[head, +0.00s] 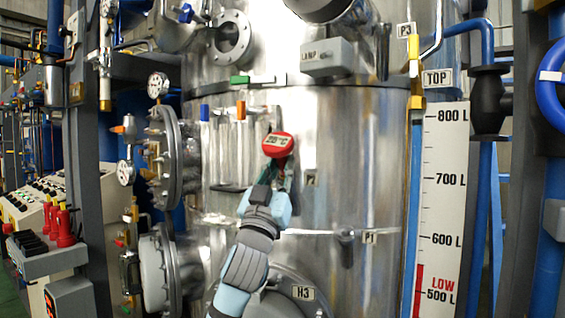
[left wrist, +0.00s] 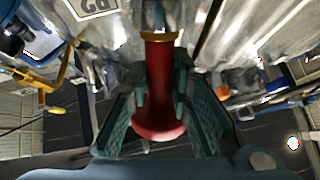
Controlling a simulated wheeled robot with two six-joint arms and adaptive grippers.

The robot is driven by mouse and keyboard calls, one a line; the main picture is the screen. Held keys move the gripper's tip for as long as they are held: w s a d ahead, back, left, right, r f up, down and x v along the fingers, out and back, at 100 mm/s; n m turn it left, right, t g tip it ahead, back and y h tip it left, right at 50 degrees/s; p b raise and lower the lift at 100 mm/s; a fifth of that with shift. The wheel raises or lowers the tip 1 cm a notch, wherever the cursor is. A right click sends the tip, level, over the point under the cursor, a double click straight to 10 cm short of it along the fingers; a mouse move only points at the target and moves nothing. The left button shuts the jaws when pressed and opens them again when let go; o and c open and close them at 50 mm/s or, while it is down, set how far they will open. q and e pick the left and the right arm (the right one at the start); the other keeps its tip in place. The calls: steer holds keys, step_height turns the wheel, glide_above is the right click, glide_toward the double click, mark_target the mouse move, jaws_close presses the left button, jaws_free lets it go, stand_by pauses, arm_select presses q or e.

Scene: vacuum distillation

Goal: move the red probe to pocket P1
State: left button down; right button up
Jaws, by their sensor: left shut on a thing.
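The red probe (head: 277,144) has a round red head with a small display, and shows in front of the steel vessel in the head view. My left gripper (head: 281,178) is shut on it just below the head. In the left wrist view the probe's red body (left wrist: 158,85) sits between the two green fingers of the gripper (left wrist: 161,98). A steel fitting with a brass ring lies beyond it. I cannot tell whether the probe's tip is in a pocket. My right gripper is not in view.
A grey LAMP box (head: 327,57) juts out above. Blue (head: 204,112) and orange (head: 240,110) capped items stand left of the probe. A flanged port (head: 172,158) sticks out at left. The level scale (head: 441,210) stands at right. A label (left wrist: 93,7) shows upside down in the wrist view.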

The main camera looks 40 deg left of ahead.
mark_target(273, 153)
arm_select(q)
steer(key=shift+s+d+r+p, duration=0.3)
steer(key=shift+s+r+p, duration=0.3)
steer(key=shift+s+r, duration=0.3)
steer(key=shift+s+d+r+p, duration=0.25)
steer(key=shift+s+r+p, duration=0.4)
steer(key=shift+r, duration=0.4)
steer(key=s+r+p, duration=0.1)
steer(key=r, duration=0.1)
steer(key=s+d+r+p, duration=0.1)
steer(key=s, duration=0.1)
steer(key=shift+d+r, duration=0.1)
steer(key=shift+r, duration=0.3)
steer(key=shift+s, duration=0.1)
steer(key=s+d+f+b, duration=0.1)
steer(key=s+d+b, duration=0.1)
steer(key=s, duration=0.4)
steer(key=shift+d+f, duration=0.2)
steer(key=shift+f, duration=0.05)
steer(key=shift+w, duration=0.1)
stand_by(1.2)
